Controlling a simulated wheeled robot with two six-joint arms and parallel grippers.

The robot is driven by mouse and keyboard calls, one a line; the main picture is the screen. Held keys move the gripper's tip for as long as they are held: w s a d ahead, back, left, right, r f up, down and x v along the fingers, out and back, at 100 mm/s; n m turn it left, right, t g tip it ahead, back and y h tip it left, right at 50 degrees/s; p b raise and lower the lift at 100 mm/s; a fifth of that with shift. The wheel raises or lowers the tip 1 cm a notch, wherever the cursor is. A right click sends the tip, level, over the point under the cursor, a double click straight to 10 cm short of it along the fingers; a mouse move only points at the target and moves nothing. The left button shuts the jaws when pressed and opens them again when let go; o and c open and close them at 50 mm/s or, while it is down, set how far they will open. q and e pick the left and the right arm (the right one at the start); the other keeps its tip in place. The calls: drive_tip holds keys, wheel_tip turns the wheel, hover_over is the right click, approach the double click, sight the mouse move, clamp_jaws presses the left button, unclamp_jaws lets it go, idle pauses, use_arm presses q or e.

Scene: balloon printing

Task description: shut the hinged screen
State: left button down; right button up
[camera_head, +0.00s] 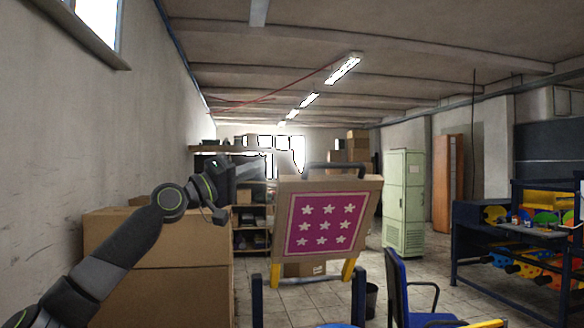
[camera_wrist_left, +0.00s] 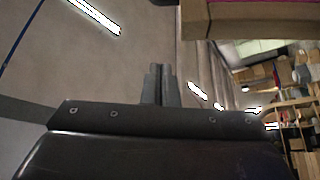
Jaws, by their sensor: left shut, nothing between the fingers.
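The hinged screen (camera_head: 374,205) stands raised, nearly upright, in the middle of the head view. It has a pale wooden frame, a magenta panel with white stars, a dark handle (camera_head: 337,168) on its top edge and yellow supports (camera_head: 276,274) at its lower corners. My left gripper (camera_head: 258,167) is near the screen's upper left corner, with the fingers shut and empty. The left wrist view also shows the shut fingers (camera_wrist_left: 158,84), apart from a wooden bar (camera_wrist_left: 250,20) that looks like part of the screen frame. My right gripper is not in view.
Large cardboard boxes (camera_head: 165,275) stand at the left, behind my left arm. A blue chair (camera_head: 396,285) is right of the screen. A dark blue workbench (camera_head: 480,225) with colourful parts is at the far right. A pale green cabinet (camera_head: 404,200) stands behind.

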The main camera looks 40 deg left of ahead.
use_arm(q)
wheel_tip(320, 180, up, 5)
drive_tip(key=p, duration=1)
hover_over(294, 181)
drive_tip(key=a, duration=0.3)
drive_tip(key=shift+w+d+f, duration=0.15)
drive_tip(key=shift+w+f, duration=0.05)
drive_tip(key=shift+w, duration=0.05)
drive_tip(key=shift+w+d+f+p, duration=0.2)
drive_tip(key=shift+d+f+p, duration=0.25)
drive_tip(key=shift+d+f, duration=0.4)
drive_tip(key=shift+s+d+f+p, duration=0.4)
drive_tip(key=shift+s+f+p, duration=0.1)
drive_tip(key=shift+f, duration=0.05)
drive_tip(key=shift+d+f, duration=0.2)
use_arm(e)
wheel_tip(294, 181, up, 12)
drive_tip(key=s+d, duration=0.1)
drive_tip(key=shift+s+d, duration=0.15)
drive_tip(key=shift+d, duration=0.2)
